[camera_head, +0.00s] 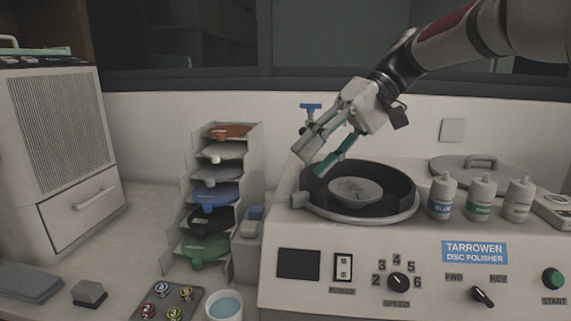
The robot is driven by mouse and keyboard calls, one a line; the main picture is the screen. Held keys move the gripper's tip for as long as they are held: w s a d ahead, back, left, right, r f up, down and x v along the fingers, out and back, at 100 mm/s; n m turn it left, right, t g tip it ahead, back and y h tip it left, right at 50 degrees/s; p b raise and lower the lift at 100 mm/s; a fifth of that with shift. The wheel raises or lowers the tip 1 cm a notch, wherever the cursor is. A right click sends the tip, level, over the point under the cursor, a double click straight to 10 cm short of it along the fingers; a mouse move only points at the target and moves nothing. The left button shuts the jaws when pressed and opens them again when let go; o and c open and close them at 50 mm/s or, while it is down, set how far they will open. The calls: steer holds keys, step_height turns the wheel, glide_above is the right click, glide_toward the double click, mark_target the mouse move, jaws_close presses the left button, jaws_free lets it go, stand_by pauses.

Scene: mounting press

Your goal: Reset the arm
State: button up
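My gripper (312,166) hangs at the end of my arm, which comes in from the upper right. It is above the left rim of the disc polisher's round bowl. Its two fingers point down and left, with a gap between them, and I see nothing held there. One finger shows a teal face. The disc polisher (430,285) stands at the right. Its dark bowl (402,200) holds a grey disc (350,192).
A stepped rack (250,150) with several coloured discs stands left of the polisher. Several bottles (480,197) and a round lid (465,175) sit on the polisher's right. A cup (224,306) and small tray (167,307) are in front. A grey cabinet (60,150) is left.

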steer(key=s+d+f+m+t+h+p, duration=0.2)
steer(key=s+d+h, duration=0.1)
steer(key=s, duration=0.6)
steer(key=s+d+f+m+t+h+p, duration=0.2)
steer(key=s+d, duration=0.4)
steer(key=s, duration=0.3)
steer(key=s+d+f+m+t+h+p, duration=0.2)
steer(key=s+d+t+h, duration=0.1)
steer(key=s, duration=0.7)
steer(key=shift+d+f+h+p, duration=0.3)
steer(key=shift+d+f+h, duration=0.15)
steer(key=shift+d, duration=0.45)
